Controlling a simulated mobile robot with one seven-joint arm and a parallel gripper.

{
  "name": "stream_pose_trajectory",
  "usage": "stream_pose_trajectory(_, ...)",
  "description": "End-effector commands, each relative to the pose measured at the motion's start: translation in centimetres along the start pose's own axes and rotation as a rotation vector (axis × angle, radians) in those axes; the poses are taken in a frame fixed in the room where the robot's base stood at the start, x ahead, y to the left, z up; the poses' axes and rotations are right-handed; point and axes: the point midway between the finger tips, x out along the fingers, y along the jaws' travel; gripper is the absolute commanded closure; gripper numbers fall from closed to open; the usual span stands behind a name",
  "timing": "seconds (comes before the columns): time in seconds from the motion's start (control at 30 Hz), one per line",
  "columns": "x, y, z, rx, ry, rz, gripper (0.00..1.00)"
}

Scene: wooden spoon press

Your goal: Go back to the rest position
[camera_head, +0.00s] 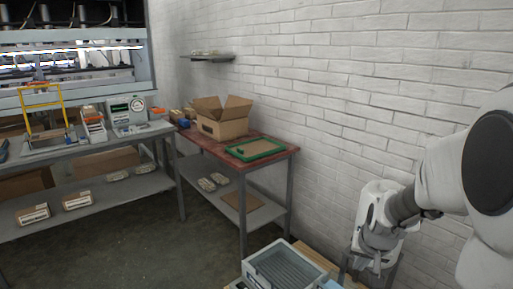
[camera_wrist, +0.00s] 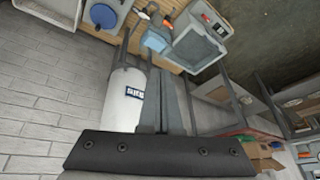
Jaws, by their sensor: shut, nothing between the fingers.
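My gripper (camera_head: 376,266) hangs at the lower right of the head view, at the end of my white arm and in front of the white brick wall. Its fingers point downward and hold nothing. In the wrist view the two grey fingers of my gripper (camera_wrist: 163,75) lie close together above the dark bar at the bottom. They are shut. The gripper appears clear of the tables, though its exact distance from things behind it cannot be told.
A grey tray (camera_head: 285,268) is below left of my gripper; it also shows in the wrist view (camera_wrist: 196,43). A white cylinder (camera_wrist: 122,108) appears beside the fingers. A red-topped table (camera_head: 281,151) holds an open cardboard box (camera_head: 221,129) and green frame (camera_head: 238,154).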

Motion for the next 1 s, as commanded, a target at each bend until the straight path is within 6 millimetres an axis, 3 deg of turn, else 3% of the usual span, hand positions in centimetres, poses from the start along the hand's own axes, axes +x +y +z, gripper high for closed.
stream_pose_trajectory(0.03, -2.1, -0.9, 0.3, -0.024, 0.011, -0.010, 1.00)
stream_pose_trajectory(0.1, -4.5, -1.8, 1.1, -0.054, 0.015, -0.020, 1.00)
stream_pose_trajectory(0.4, -13.6, -4.4, 6.1, -0.181, 0.032, -0.057, 1.00)
stream_pose_trajectory(0.6, -18.1, -4.8, 10.4, -0.259, 0.045, -0.076, 1.00)
stream_pose_trajectory(0.9, -22.0, -4.3, 15.9, -0.346, 0.061, -0.093, 1.00)
stream_pose_trajectory(1.0, -24.7, -4.5, 14.5, -0.344, 0.054, -0.090, 1.00)
